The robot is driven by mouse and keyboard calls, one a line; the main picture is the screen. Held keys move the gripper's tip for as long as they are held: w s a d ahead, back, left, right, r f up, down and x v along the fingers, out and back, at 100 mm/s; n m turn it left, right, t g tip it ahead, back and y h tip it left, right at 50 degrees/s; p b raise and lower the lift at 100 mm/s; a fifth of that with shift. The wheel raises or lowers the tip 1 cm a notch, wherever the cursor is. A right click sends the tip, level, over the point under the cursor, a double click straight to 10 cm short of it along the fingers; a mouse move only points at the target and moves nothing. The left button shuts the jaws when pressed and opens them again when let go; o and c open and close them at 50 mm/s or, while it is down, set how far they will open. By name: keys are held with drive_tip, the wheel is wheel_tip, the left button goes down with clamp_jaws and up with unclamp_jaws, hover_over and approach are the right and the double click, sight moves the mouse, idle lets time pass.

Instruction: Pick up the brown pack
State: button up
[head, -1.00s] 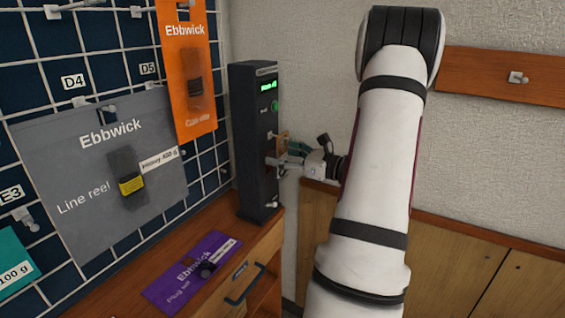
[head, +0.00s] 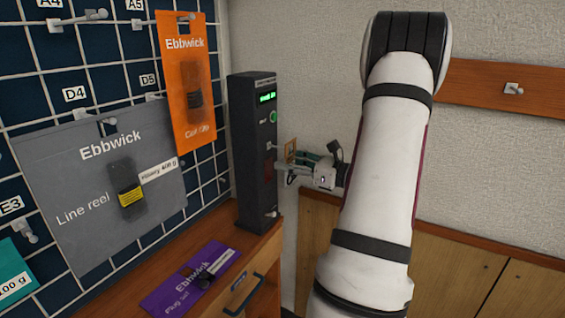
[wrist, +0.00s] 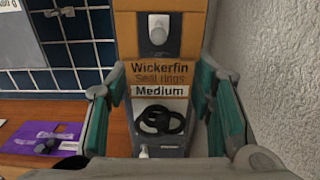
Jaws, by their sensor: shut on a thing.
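The brown pack (wrist: 160,70) is a card reading "Wickerfin Seal rings Medium", with black rings in a clear window below. My gripper (wrist: 160,88) is shut on it, with green-padded fingers at its left and right edges. A pale peg end (wrist: 158,32) shows in the pack's upper hole; I cannot tell whether the peg passes through it or stands behind. In the head view the pack (head: 291,148) shows small and edge-on in my gripper (head: 300,164), just right of a dark tower (head: 252,150). My fingers partly hide it there.
The dark tower has a green display and stands on a wooden counter (head: 140,292). A purple pack (head: 190,280) lies there. On the wall grid at left hang a grey pack (head: 75,210) and an orange pack (head: 180,50). A pale wall (wrist: 268,60) is close on the right.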

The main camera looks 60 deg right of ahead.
drive_tip(key=s+d+p, duration=0.1)
drive_tip(key=s, duration=1.4)
drive_tip(key=shift+s, duration=0.1)
